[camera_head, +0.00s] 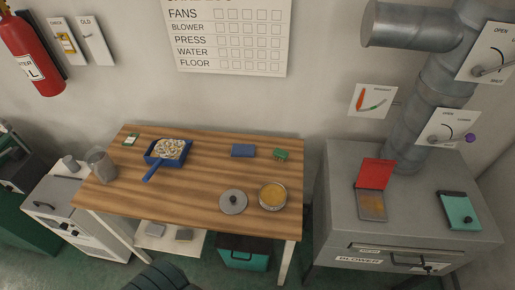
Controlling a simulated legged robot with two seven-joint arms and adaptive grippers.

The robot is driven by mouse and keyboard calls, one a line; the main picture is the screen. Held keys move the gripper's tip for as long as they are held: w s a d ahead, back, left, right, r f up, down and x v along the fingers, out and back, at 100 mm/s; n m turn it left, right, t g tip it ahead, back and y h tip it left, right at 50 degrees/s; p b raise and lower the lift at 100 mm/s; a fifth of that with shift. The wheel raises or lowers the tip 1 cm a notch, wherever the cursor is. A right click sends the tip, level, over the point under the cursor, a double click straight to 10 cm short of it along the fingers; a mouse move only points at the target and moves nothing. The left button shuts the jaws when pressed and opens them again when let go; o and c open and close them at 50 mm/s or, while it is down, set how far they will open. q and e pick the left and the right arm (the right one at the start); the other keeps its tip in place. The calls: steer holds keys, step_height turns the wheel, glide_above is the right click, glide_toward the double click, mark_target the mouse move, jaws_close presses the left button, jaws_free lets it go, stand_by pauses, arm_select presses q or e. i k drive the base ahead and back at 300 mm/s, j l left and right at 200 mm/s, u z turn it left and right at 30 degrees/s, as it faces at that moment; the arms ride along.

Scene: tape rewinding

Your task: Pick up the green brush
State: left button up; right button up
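A small green block with a darker lower part, which looks like the green brush (281,155), lies on the wooden table (205,190) near its back right. It is too small to make out bristles clearly. A blue block (243,151) lies to its left, apart from it. Another small green and pale item (131,139) lies at the table's back left corner; I cannot tell what it is. Neither of my grippers is in view.
A blue pan (180,160) of pale pieces and a glass jar (101,164) stand at the table's left. A round grey lid (233,202) and a round container (272,196) sit at front right. A grey blower cabinet (340,205) stands right, past a gap.

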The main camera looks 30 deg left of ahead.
mark_target(279, 153)
steer(key=l+u, duration=0.15)
steer(key=u, duration=1.05)
